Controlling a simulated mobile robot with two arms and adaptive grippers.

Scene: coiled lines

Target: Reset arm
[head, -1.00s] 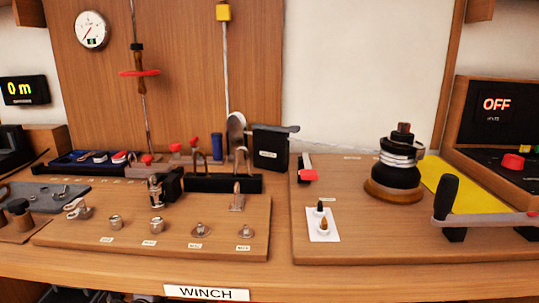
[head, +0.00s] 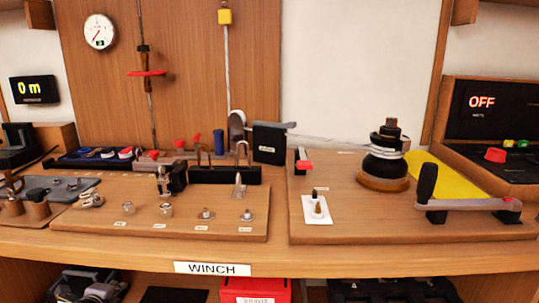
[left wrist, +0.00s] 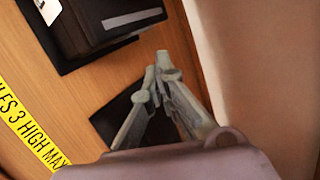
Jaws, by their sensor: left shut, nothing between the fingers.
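My left gripper (left wrist: 160,66) shows in the left wrist view, its two pale grey fingers meeting at the tips with nothing between them. It is over a brown wooden surface (left wrist: 65,95), beside dark block-like items (left wrist: 85,25). A grey and black shape (head: 92,287) shows below the bench at lower left in the head view; I cannot tell whether it is part of my left arm. My right gripper is in neither current view.
The bench carries a left board (head: 120,222) with several small fittings, and a right board (head: 370,225) with a winch drum (head: 385,165) and a black-handled crank (head: 470,204). A red box (head: 255,291) is on the shelf below. A yellow label strip (left wrist: 32,122) lies near my left gripper.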

